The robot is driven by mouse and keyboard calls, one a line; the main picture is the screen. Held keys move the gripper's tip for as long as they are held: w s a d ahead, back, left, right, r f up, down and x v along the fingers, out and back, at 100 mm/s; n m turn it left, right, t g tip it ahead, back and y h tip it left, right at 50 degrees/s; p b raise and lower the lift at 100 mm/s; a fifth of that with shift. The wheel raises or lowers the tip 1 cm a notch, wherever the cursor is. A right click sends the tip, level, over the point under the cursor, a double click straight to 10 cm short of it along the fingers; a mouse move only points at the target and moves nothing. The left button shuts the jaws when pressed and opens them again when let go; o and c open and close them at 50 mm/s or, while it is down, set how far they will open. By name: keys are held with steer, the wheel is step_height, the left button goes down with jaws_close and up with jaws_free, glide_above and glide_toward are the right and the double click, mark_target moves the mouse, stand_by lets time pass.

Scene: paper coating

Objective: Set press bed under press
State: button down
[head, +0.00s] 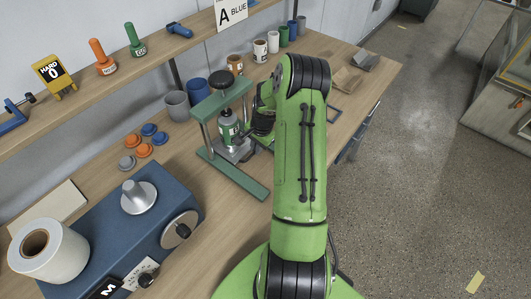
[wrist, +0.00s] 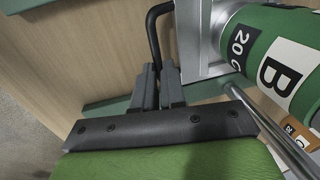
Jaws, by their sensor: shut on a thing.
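The press (head: 222,96) is a green frame with silver posts and a black knob, standing on the workbench. The press bed (head: 241,154) is a silver metal block low in the frame, and it also shows in the wrist view (wrist: 190,40). A green labelled can (head: 228,130) stands on it below the crossbeam; its label shows "B" in the wrist view (wrist: 268,55). My gripper (wrist: 160,78) is shut on the black bent handle (wrist: 152,27) beside the bed. In the head view my arm and wrist hide the right side of the bed.
Several orange, blue and grey discs (head: 143,150) lie left of the press. A blue machine (head: 115,235) and a white roll (head: 47,250) stand at front left. Cups line the wall behind, including a grey one (head: 177,105). A shelf (head: 80,105) runs above the bench.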

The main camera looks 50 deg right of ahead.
steer(key=shift+w+r, duration=0.1)
steer(key=shift+w, duration=0.35)
steer(key=c, duration=1.2)
jaws_free()
steer(key=shift+w, duration=0.15)
steer(key=s+r, duration=0.3)
steer(key=r, duration=1.2)
steer(key=shift+r+p, duration=0.2)
steer(key=shift+p, duration=0.25)
steer(key=shift+d, duration=0.15)
